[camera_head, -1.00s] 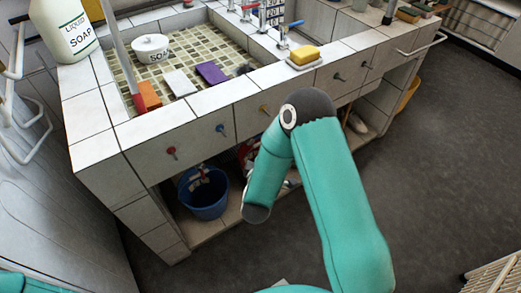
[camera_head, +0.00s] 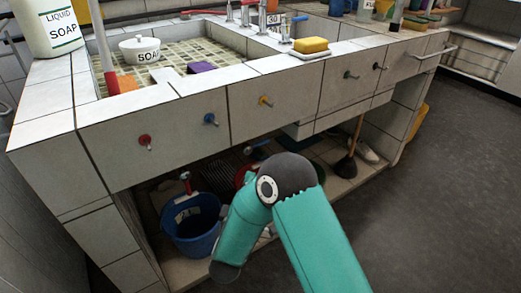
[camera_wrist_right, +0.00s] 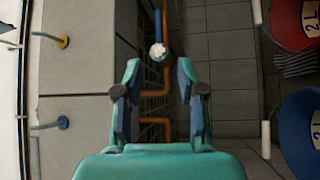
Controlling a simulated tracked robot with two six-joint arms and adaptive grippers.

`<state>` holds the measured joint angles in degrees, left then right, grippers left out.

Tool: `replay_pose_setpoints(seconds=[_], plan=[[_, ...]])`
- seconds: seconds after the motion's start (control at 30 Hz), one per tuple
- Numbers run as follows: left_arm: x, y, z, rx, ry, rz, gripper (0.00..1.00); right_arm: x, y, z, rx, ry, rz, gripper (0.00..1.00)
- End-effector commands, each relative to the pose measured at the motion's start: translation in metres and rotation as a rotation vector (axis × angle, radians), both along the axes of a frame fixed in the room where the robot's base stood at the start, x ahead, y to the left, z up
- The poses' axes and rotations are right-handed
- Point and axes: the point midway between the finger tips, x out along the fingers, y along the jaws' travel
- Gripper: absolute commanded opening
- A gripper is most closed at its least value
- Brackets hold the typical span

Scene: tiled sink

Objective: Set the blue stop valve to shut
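In the right wrist view a blue bar with a pale, faceted end (camera_wrist_right: 158,48) stands ahead, against orange pipes; it looks like the blue stop valve. A blue part (camera_head: 257,144) shows dimly under the sink in the head view. Whether the valve is open or shut I cannot tell. My right gripper (camera_wrist_right: 158,82) is open and empty, its fingers either side of the line to the blue bar and short of it. In the head view my right arm hides its own gripper. My left gripper is out of view.
Red (camera_head: 145,141), blue (camera_head: 210,119) and yellow (camera_head: 265,101) knobs stick out from the tiled front. Below stand a blue bucket (camera_head: 192,232) and a red-handled item (camera_head: 186,180). A plunger (camera_head: 347,165) stands further right. The floor at right is clear.

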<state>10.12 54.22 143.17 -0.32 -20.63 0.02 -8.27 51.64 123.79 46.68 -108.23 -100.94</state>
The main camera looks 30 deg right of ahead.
Motion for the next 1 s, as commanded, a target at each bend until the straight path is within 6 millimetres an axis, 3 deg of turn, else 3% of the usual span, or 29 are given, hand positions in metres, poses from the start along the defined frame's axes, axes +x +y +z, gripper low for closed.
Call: replay_pose_setpoints(seconds=[0.6,0.8,1.0], plan=[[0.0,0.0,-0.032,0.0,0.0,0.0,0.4,0.086,-0.084,0.015,0.0,-0.004,-0.004,0.39],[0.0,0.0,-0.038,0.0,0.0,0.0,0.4,0.106,-0.102,0.02,-0.002,-0.001,-0.002,0.39],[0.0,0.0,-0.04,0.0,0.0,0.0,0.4,0.113,-0.109,0.022,-0.001,0.001,-0.001,0.39]])
